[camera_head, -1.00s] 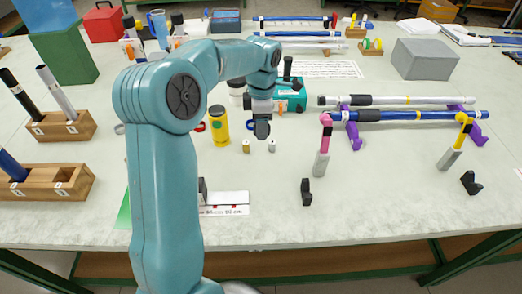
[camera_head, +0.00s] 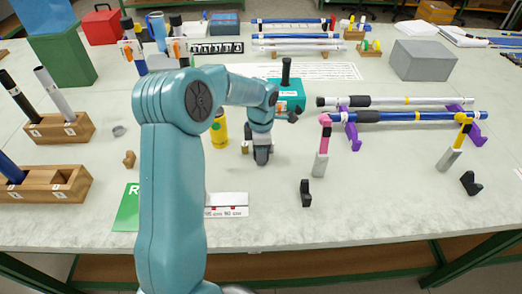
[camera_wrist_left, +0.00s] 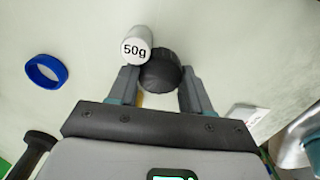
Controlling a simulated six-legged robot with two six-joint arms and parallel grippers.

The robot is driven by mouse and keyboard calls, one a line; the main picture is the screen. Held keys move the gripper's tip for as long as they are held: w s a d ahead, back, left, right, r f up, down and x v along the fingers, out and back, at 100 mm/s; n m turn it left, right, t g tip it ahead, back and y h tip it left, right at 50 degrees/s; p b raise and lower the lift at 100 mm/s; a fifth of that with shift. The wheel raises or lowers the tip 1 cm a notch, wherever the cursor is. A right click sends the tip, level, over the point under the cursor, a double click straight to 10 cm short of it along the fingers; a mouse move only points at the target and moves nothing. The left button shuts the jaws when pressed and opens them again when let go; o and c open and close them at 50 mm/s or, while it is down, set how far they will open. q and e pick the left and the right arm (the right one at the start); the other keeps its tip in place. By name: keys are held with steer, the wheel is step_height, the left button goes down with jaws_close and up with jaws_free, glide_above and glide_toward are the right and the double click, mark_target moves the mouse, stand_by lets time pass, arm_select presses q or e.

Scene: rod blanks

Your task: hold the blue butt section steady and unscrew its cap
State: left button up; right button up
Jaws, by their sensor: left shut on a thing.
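The blue rod (camera_head: 420,116) lies level on two purple stands (camera_head: 352,135), with a black section near its left end. Another blue rod (camera_head: 10,168) stands tilted in a wooden block at the left; I cannot tell which is the butt section. My left gripper (camera_head: 262,157) is low over the table, left of the stands and apart from the rods. In the left wrist view its fingers (camera_wrist_left: 160,90) are shut on a dark, ribbed round cap (camera_wrist_left: 160,68). The cap's underside is hidden. My right gripper is not in view.
A grey weight marked 50g (camera_wrist_left: 137,47) is right beside the cap, and a blue ring (camera_wrist_left: 46,71) lies nearby. A yellow bottle (camera_head: 219,130) is close by. The front right is mostly clear.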

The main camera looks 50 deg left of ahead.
arm_select(q)
steer(key=o, duration=1.2)
steer(key=shift+w+f, duration=0.1)
step_height(320, 180, up, 12)
steer(key=shift+r+p, duration=0.2)
steer(key=shift+p, duration=0.4)
